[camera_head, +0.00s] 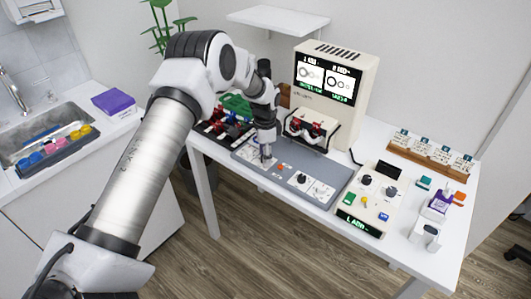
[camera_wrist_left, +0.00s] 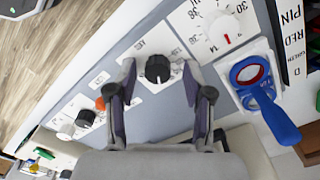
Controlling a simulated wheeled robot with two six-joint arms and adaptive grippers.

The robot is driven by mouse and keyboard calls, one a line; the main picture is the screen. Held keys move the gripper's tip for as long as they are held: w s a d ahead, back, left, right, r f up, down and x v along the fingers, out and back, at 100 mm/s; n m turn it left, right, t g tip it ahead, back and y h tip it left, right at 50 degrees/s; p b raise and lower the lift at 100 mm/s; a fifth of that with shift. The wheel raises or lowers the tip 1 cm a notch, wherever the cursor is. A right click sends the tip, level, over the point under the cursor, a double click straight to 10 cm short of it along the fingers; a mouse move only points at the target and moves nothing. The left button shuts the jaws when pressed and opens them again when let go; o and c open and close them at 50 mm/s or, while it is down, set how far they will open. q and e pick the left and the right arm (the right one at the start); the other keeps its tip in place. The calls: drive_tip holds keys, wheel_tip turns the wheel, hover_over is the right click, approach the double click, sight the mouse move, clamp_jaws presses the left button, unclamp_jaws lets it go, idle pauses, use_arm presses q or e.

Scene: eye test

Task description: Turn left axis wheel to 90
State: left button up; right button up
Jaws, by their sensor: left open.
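My left gripper (camera_head: 266,153) reaches down over the left part of a grey control panel (camera_head: 335,171) on the white table. In the left wrist view the open gripper (camera_wrist_left: 159,68) has one finger on each side of a black knob (camera_wrist_left: 157,69) on a white plate. I cannot tell whether the fingers touch it. I cannot read the plate's label or the knob's angle, so I cannot confirm that it is the left axis wheel. A white dial (camera_wrist_left: 225,30) with a red mark and numbers is beside it. My right gripper is not in view.
An orange button (camera_wrist_left: 100,104) and another black knob (camera_wrist_left: 85,118) are on the same panel. A white machine with a screen (camera_head: 327,78) stands behind. A knob box (camera_head: 367,200) is at right.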

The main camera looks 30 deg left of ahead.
use_arm(q)
drive_tip(key=shift+s+r, duration=0.15)
drive_tip(key=shift+r, duration=0.05)
clamp_jaws()
drive_tip(key=shift+n, duration=0.5)
drive_tip(key=shift+n+p, duration=0.6)
drive_tip(key=shift+n, duration=0.3)
drive_tip(key=shift+f+n+p, duration=0.1)
drive_tip(key=shift+n+p, duration=0.35)
drive_tip(key=shift+n, duration=0.95)
